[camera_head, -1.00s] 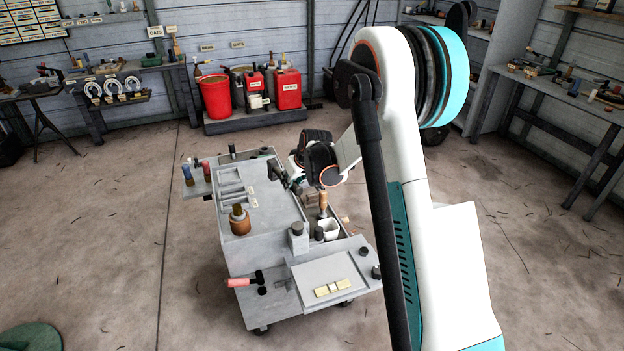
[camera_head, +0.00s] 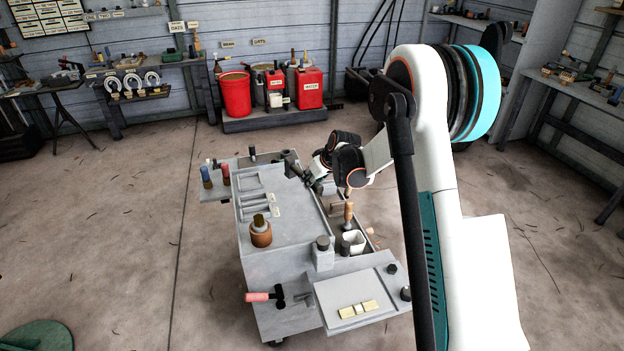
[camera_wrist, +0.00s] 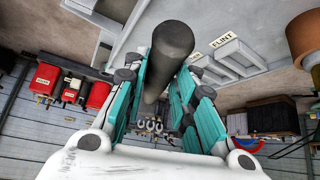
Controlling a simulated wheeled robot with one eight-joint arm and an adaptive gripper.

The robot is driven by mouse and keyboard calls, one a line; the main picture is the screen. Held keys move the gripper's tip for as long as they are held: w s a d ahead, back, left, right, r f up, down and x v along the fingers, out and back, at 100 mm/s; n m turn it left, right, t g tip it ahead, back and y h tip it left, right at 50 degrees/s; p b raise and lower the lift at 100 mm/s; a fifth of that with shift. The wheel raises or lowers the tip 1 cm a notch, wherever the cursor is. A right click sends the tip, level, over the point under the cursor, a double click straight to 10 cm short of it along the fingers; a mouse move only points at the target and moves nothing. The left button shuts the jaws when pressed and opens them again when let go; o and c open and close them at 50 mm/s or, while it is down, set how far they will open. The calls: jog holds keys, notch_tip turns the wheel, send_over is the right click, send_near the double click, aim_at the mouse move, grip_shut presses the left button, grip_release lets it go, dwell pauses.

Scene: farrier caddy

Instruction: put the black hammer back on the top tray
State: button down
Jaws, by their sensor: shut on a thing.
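My gripper (camera_head: 297,170) is over the far right part of the grey caddy's top tray (camera_head: 285,236). In the wrist view my gripper (camera_wrist: 164,105) has its teal fingers shut on a thick dark cylinder, which looks like the handle of the black hammer (camera_wrist: 172,50). It points toward the camera, and its head cannot be made out. In the head view the held thing is small and hard to tell from the dark fingers. The tray top also shows in the wrist view, with slotted holders and a "FLINT" label (camera_wrist: 221,40).
A brown pot (camera_head: 261,236) stands on the tray's left side. Blue and red handles (camera_head: 216,176) stand at its far left. A red-handled tool (camera_head: 262,296) lies at the front left. A wooden-handled tool (camera_head: 348,213) and a white cup (camera_head: 354,242) are in the right side bin.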

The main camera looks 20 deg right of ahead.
jog(key=shift+f+b, duration=1.85)
jog(key=shift+f, duration=1.45)
jog(key=c, duration=1.2)
grip_release()
jog(key=shift+c, duration=0.2)
jog(key=v, duration=1.2)
